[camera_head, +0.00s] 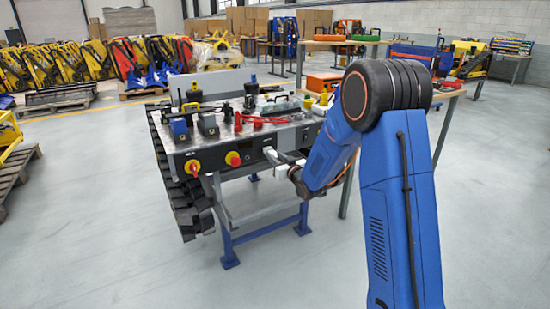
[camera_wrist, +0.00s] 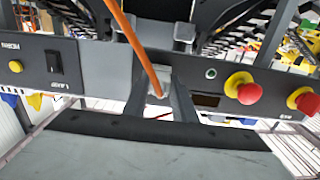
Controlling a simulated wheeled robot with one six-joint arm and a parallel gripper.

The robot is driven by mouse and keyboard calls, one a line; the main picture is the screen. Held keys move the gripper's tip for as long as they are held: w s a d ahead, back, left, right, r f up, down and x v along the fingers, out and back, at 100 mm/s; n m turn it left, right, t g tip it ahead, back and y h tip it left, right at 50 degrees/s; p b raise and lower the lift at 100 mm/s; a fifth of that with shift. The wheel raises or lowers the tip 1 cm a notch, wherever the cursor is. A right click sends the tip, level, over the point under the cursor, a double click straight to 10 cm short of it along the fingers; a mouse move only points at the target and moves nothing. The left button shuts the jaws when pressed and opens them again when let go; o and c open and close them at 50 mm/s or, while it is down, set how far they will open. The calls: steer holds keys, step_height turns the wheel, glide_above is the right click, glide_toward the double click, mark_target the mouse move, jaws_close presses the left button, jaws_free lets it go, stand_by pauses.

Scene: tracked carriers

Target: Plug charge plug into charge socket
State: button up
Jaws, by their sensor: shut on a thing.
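The charge plug (camera_wrist: 157,97) is a small pale block with an orange cable (camera_wrist: 138,45) running up from it in the wrist view. My gripper (camera_wrist: 159,103) is shut on it, with a dark finger on either side. In the head view my gripper (camera_head: 275,156) is at the front panel (camera_head: 213,158) of the tracked carrier, right of the red button. The charge socket cannot be made out; the plug and fingers cover the panel there. I cannot tell whether the plug is in the socket or just in front of it.
Red and yellow buttons (camera_head: 233,158) sit left of my gripper on the panel. The carrier's black track (camera_head: 180,180) hangs at its left side. Blue stand legs (camera_head: 229,250) are below. Workbenches and yellow machines stand behind; the floor in front is clear.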

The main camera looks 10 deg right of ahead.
steer(key=o, duration=1.2)
steer(key=shift+c, duration=0.2)
steer(key=s+d+r+m+g+h, duration=0.1)
steer(key=s+d+r+g+h, duration=0.15)
steer(key=s, duration=0.75)
steer(key=s+d+r+m+g+h, duration=0.15)
steer(key=s+d, duration=0.25)
steer(key=s, duration=0.6)
steer(key=s+d+r+g+h, duration=0.15)
steer(key=s+d, duration=0.25)
steer(key=s, duration=0.7)
steer(key=s+a+g, duration=0.1)
steer(key=s+g, duration=0.2)
steer(key=s, duration=1.1)
steer(key=s+a+m+g, duration=0.1)
steer(key=s+g, duration=0.3)
steer(key=s, duration=1)
steer(key=shift+a+f, duration=0.35)
steer(key=shift+f, duration=0.1)
